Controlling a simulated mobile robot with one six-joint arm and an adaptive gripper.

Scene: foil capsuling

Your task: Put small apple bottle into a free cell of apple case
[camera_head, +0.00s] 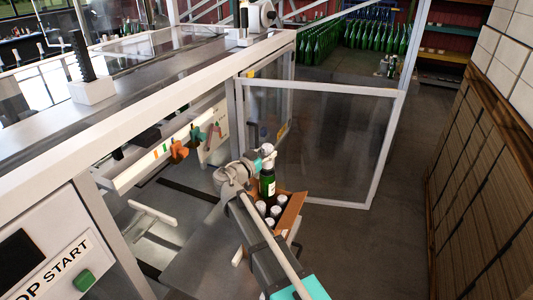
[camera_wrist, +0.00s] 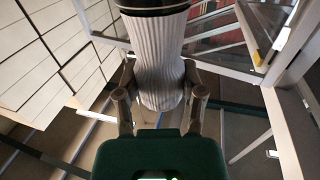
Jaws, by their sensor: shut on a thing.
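The small apple bottle (camera_head: 267,186) is dark green with a pale label and a pale foil neck, and stands about upright over the apple case in the head view. My gripper (camera_head: 266,157) is shut on its neck. In the wrist view the ribbed whitish foil neck (camera_wrist: 160,62) sits between the two fingers of my gripper (camera_wrist: 160,98). The apple case (camera_head: 292,212) is an open brown cardboard box under the bottle, with several foil-topped bottles (camera_head: 275,211) in it. The held bottle's base and the cells are partly hidden, so I cannot tell whether the base is inside a cell.
A glass guard door (camera_head: 320,140) in a white frame stands open just behind the case. The capsuling machine (camera_head: 150,95) fills the left side. Several green bottles (camera_head: 325,40) stand at the back. A stack of brown boxes (camera_head: 480,180) lines the right; the floor between is clear.

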